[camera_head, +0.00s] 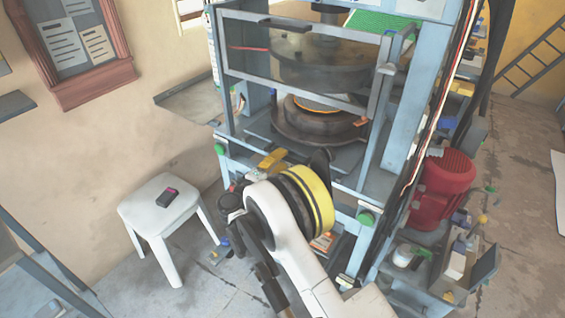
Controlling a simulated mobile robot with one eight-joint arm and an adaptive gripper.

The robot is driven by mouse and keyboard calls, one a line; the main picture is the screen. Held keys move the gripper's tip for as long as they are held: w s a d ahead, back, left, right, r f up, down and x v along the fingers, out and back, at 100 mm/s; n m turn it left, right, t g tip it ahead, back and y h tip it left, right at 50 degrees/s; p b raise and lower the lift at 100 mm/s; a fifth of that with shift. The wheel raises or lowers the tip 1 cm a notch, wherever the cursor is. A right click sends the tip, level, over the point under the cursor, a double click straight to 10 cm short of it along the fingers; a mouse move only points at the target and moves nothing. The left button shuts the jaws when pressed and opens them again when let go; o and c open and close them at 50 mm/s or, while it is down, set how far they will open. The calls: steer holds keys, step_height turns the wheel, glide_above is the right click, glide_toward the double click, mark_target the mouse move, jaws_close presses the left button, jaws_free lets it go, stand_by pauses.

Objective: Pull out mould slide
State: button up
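The press stands in the centre of the head view. Its round dark lower mould (310,122), with an orange glowing ring on top, sits inside the frame. I take this to be on the mould slide, whose plate (345,158) shows at its front. A yellow part (272,160) sits at the front left edge of the press. A dark part of my gripper (320,164) shows at the press front, just beyond my arm's yellow and black joint. My arm hides most of the gripper, so its fingers and any contact with the slide cannot be made out.
A clear guard door (300,60) in a grey frame is in front of the upper mould (310,62). A white stool (160,210) with a small dark device stands left. A red motor (440,190) and a cluttered shelf (440,265) stand right. Floor between stool and press is mostly clear.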

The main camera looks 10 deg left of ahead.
steer(key=shift+w+d, duration=0.1)
steer(key=shift+w, duration=0.1)
steer(key=shift+c, duration=0.5)
jaws_close()
steer(key=shift+s, duration=0.1)
